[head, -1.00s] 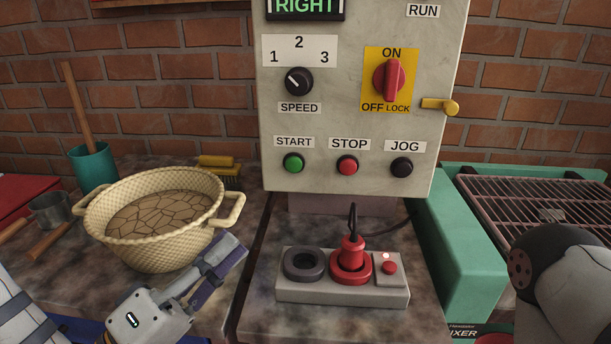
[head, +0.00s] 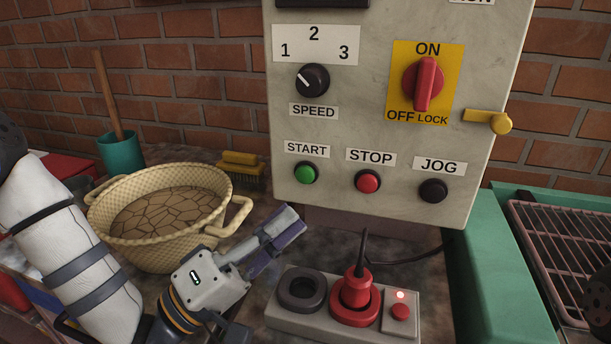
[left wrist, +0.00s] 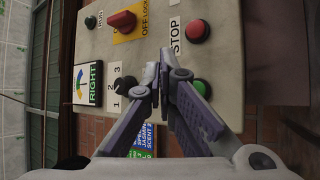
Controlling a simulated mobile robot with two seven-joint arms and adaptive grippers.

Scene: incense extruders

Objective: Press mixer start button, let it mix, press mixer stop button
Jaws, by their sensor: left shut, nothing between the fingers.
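The grey control panel (head: 400,140) stands upright in front of me. Its green START button (head: 305,173) is at the lower left, with the red STOP button (head: 367,181) to its right. My left gripper (head: 287,232) is shut and empty, below and a little left of the START button and apart from the panel. In the left wrist view the shut fingers (left wrist: 168,85) point at the panel. The green button (left wrist: 202,88) is partly hidden behind a finger there, and the red STOP button (left wrist: 195,31) is clear. My right gripper is not in view.
A woven basket (head: 125,245) is close behind my left gripper. The black JOG button (head: 433,190), SPEED knob (head: 312,81) and red ON/OFF switch (head: 424,83) are on the panel. A green-framed rack (head: 570,250) is at right.

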